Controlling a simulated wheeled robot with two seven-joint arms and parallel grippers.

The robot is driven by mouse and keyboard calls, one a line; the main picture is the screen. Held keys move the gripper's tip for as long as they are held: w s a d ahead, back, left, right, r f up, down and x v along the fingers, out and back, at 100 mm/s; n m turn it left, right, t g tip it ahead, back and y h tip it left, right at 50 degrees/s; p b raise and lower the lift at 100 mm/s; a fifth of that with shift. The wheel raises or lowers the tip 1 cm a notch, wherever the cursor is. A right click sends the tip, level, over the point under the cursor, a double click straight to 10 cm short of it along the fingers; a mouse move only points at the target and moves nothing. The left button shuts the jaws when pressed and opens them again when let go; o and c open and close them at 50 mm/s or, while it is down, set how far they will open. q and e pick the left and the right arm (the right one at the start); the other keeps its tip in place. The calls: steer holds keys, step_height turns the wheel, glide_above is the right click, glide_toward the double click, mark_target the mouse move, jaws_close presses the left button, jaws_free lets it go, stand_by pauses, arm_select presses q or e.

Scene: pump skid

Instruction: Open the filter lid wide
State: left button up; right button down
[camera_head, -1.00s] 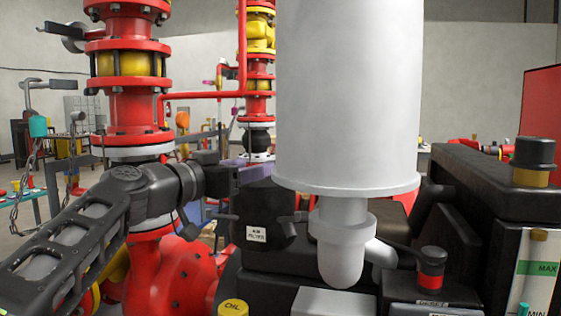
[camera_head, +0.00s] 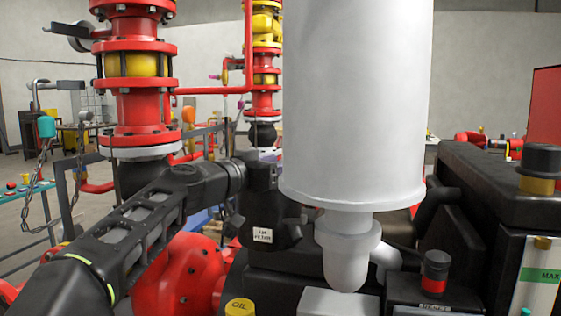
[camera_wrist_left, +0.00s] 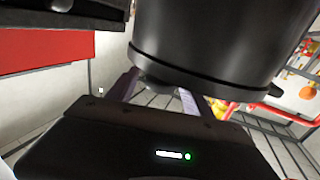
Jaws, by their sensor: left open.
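The black filter (camera_head: 268,222) with a white label sits left of the big pale cylinder in the head view. My left arm reaches in from the left and ends at the filter's upper part. The gripper's fingers are hidden there, and I cannot tell dark gripper body from filter top. In the left wrist view, my left gripper (camera_wrist_left: 157,97) is open, its two pale fingers apart. A large black cylinder (camera_wrist_left: 215,45) with a rim hangs over the fingertips and partly covers them. I cannot tell whether they touch it or how far the lid is open. My right gripper is out of view.
The pale cylinder (camera_head: 355,100) stands close on the right of the filter and blocks the view behind it. Red pipework (camera_head: 138,95) rises at the left. A black tank (camera_head: 500,190) is at the right. A yellow oil cap (camera_head: 239,307) sits in front.

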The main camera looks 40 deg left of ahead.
arm_select(q)
steer(key=shift+c, duration=0.5)
jaws_close()
stand_by(0.4)
